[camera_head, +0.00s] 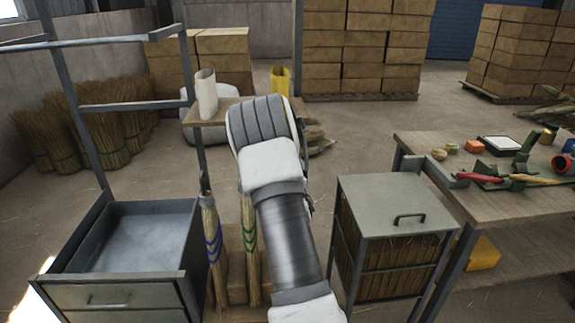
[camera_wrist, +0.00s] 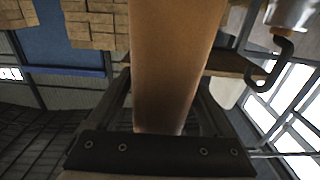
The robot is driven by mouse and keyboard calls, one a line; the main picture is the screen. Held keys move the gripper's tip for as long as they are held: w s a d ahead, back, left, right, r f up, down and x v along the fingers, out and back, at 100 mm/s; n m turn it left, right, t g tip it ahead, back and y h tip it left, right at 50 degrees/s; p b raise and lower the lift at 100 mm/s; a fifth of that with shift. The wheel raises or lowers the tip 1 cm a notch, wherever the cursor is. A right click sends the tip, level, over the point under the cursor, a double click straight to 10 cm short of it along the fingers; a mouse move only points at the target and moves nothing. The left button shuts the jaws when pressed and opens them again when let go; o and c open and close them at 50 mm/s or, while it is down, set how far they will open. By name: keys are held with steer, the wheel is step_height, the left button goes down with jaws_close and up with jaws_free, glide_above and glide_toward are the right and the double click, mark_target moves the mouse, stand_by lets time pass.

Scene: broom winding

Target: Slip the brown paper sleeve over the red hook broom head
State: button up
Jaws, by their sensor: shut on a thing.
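The brown paper sleeve (camera_wrist: 172,65) fills the middle of the wrist view, running away from the jaws. My gripper (camera_wrist: 160,128) is shut on it. In the head view my own arm and wrist hide the jaws and the sleeve. No broom head with a red mark can be made out; my arm may cover it. Two broom heads hang at the lower middle of the head view, one with blue bands (camera_head: 212,240) and one with green bands (camera_head: 250,235). A dark metal hook (camera_wrist: 284,62) shows at the right of the wrist view.
A small wooden shelf (camera_head: 215,118) holds a cream sleeve (camera_head: 207,95); a yellow sleeve (camera_head: 280,80) stands beside my wrist. A metal bin (camera_head: 130,240) is left, a caged cabinet (camera_head: 395,210) right. The workbench (camera_head: 480,205) at right carries tools. Stacked boxes (camera_head: 365,45) stand behind.

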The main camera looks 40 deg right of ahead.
steer(key=shift+f+b, duration=4.45)
steer(key=shift+b, duration=0.15)
steer(key=shift+f, duration=0.1)
steer(key=shift+f+b, duration=3.85)
steer(key=shift+b, duration=0.2)
steer(key=shift+f, duration=2.55)
step_height(320, 180, down, 11)
steer(key=shift+r, duration=0.1)
